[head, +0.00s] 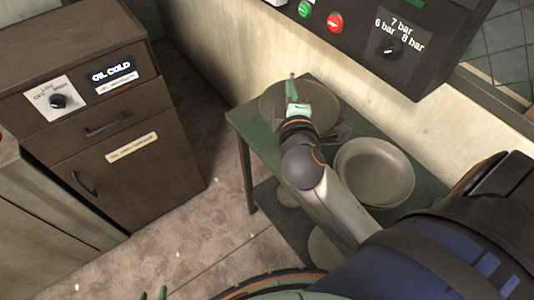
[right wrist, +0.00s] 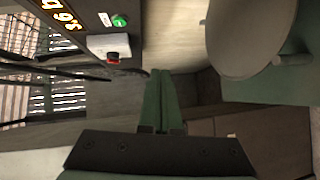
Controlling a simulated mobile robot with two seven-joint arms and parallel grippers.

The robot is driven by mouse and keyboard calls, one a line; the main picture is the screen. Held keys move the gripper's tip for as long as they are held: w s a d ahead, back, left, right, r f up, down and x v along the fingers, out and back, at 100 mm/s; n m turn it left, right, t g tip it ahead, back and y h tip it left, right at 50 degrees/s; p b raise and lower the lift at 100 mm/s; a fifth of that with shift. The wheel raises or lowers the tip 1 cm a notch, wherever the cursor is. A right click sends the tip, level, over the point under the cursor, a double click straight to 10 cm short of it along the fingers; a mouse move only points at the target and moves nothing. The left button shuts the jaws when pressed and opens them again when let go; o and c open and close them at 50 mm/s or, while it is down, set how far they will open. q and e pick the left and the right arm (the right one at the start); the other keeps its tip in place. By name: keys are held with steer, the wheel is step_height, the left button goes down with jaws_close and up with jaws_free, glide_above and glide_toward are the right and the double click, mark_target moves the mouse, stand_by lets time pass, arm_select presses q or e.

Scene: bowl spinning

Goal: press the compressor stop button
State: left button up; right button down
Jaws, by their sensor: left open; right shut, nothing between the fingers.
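The compressor panel (head: 370,30) is at the top of the head view, with a red button (head: 334,22) to the right of a green button (head: 304,9). In the right wrist view the red button (right wrist: 113,58) sticks out from a pale plate, near the green button (right wrist: 119,20). My right gripper (head: 291,82) is shut and empty, over the far plate and below the panel in the head view. Its closed green fingers (right wrist: 160,78) are apart from the red button.
A green table (head: 240,118) under my right arm bears a far round plate (head: 268,102) and a nearer plate (head: 374,172). A pressure knob (head: 389,46) is on the panel. A brown cabinet (head: 150,180) stands at left. Bare floor lies between cabinet and table.

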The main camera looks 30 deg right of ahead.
steer(key=s+a+f+m+g+y, duration=0.1)
steer(key=s+a+f+y, duration=0.1)
steer(key=f, duration=0.6)
steer(key=s+a+f+m+g+y+p, duration=0.1)
steer(key=s+a+f+y, duration=0.1)
steer(key=a+f+y, duration=0.3)
step_height(320, 180, down, 4)
steer(key=shift+a+f, duration=0.2)
steer(key=shift+a, duration=0.35)
steer(key=s+a+f+m+g+y, duration=0.1)
steer(key=s+a+f+m, duration=0.1)
steer(key=s+f, duration=0.3)
steer(key=s+a+f+m+g+y, duration=0.1)
steer(key=s+a+f+m+y, duration=0.1)
steer(key=s+f+m, duration=0.2)
step_height(320, 180, down, 3)
steer(key=shift+s+a+r+m+g, duration=0.2)
steer(key=shift+s+a+m+g, duration=0.2)
steer(key=shift+s, duration=0.55)
steer(key=c, duration=1.6)
jaws_free()
stand_by(1.8)
